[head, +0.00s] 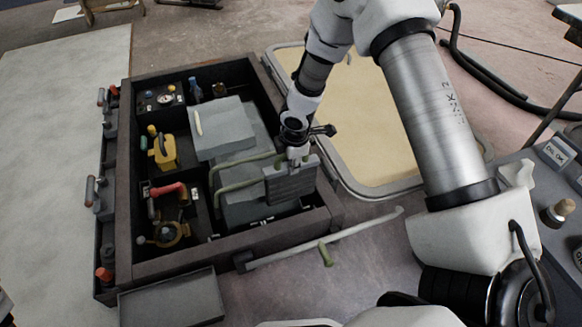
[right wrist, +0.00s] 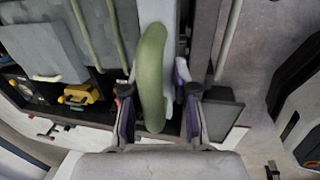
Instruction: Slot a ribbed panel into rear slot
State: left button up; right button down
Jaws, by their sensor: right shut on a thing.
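The grey ribbed panel (head: 291,184) hangs upright below my right gripper (head: 296,150) in the head view, over the right part of the dark box (head: 127,150). My right gripper is shut on the panel at its top. In the right wrist view, my right gripper (right wrist: 158,98) has its fingers on both sides of a green curved handle (right wrist: 152,75). The panel hides part of the box floor behind it. I cannot tell which opening is the rear slot, nor whether the panel's lower edge touches anything. My left gripper is out of view.
Two green curved bars (head: 238,186) lie left of the panel, beside a grey slab (head: 222,128). A yellow item (head: 163,152) and a red-handled item (head: 168,188) fill the left compartments. A long grey bar (head: 330,238) lies along the box's near right side.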

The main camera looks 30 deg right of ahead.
aim_at(291, 184)
notch_tip(291, 184, down, 10)
jog(key=b, duration=0.9)
jog(key=shift+r, duration=0.15)
pick_arm(q)
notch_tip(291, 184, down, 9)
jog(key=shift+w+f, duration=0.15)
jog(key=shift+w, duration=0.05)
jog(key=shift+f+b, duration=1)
jog(key=shift+b, duration=0.15)
pick_arm(e)
jog(key=shift+s+a, duration=0.1)
jog(key=shift+s, duration=0.45)
